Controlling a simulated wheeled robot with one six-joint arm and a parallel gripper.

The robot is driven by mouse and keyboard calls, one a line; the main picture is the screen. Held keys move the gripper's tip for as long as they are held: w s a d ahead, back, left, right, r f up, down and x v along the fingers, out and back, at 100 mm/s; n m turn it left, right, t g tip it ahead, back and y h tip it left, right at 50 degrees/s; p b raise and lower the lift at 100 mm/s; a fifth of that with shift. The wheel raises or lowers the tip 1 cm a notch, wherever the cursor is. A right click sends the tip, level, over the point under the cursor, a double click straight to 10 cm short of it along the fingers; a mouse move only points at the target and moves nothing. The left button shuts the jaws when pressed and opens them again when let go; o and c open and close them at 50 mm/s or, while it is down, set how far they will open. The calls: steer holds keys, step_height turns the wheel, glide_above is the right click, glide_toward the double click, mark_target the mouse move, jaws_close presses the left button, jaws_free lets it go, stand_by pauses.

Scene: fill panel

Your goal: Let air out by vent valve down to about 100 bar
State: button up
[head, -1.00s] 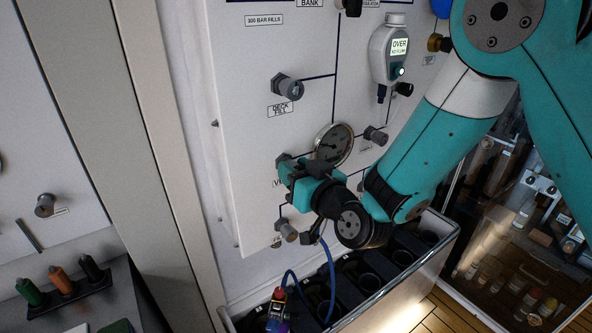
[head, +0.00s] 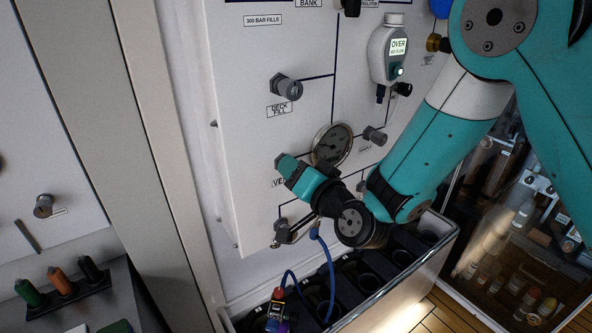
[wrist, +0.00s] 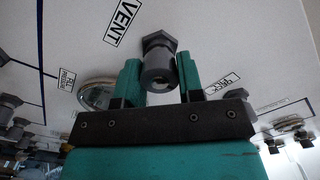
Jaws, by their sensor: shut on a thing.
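The grey vent valve knob (wrist: 158,68) sits between the two teal fingers of my gripper (wrist: 160,80) in the wrist view, under the VENT label (wrist: 123,20). My gripper is shut on this knob. In the head view my gripper (head: 288,168) is at the lower left of the panel and hides the knob; only part of the vent label (head: 278,183) shows. The round pressure gauge (head: 332,145) is just above and right of my gripper. Its needle is too small to read surely. The gauge also shows obliquely in the wrist view (wrist: 97,93).
The deck fill valve (head: 287,87) is above my gripper, and another knob (head: 375,136) is right of the gauge. A device reading OVER (head: 390,50) hangs at upper right. A blue hose (head: 331,275) runs below my wrist to the grey trough (head: 385,290).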

steer(key=shift+r, duration=0.1)
stand_by(0.4)
steer(key=o, duration=0.9)
